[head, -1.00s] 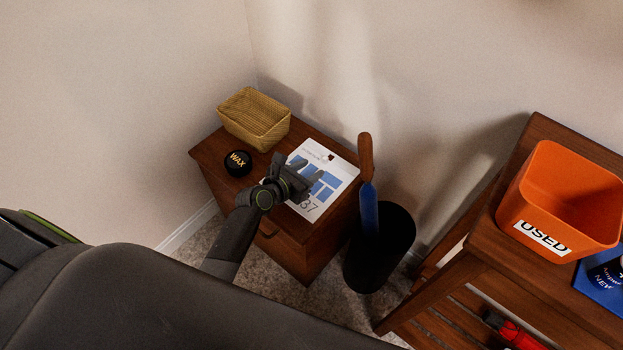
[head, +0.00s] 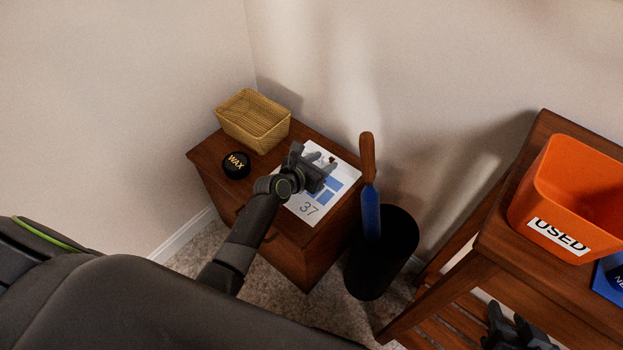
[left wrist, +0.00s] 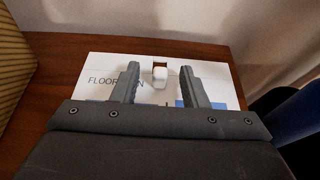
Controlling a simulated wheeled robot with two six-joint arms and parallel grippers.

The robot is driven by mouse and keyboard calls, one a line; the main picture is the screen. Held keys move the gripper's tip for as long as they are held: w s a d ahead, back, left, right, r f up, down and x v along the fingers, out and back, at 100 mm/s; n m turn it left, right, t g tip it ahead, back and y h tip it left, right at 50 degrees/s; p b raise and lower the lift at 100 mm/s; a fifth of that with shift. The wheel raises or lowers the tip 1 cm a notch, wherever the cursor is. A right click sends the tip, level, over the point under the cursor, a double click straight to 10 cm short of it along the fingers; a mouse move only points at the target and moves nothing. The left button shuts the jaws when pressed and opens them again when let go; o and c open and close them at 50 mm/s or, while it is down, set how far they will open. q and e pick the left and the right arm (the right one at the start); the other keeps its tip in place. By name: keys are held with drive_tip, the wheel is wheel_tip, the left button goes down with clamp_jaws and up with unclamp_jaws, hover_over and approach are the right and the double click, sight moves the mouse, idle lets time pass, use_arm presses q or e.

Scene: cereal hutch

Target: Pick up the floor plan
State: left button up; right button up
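The floor plan (head: 310,209), a white sheet with blue shapes and "37", lies flat on a brown wooden cabinet. My left gripper (head: 314,165) is over its far part, and the hand hides some of it. In the left wrist view, the floor plan (left wrist: 103,70) shows part of its title. The left fingers (left wrist: 159,85) are apart, with a small white tab (left wrist: 160,75) between and just beyond them. I cannot tell whether they touch the sheet. My right gripper (head: 514,325) is at the lower right, its fingers apart, partly cut off by the frame.
On the cabinet (head: 213,165) are a woven basket (head: 253,128) and a black wax tin (head: 236,165). A black bin (head: 385,265) with a blue, wooden-handled tool (head: 369,190) stands right of it. An orange "USED" bin (head: 570,190) sits on a wooden rack (head: 490,238).

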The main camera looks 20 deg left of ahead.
use_arm(q)
clamp_jaws()
use_arm(e)
drive_tip(key=shift+w+r, duration=0.1)
drive_tip(key=shift+r, duration=0.05)
idle(0.4)
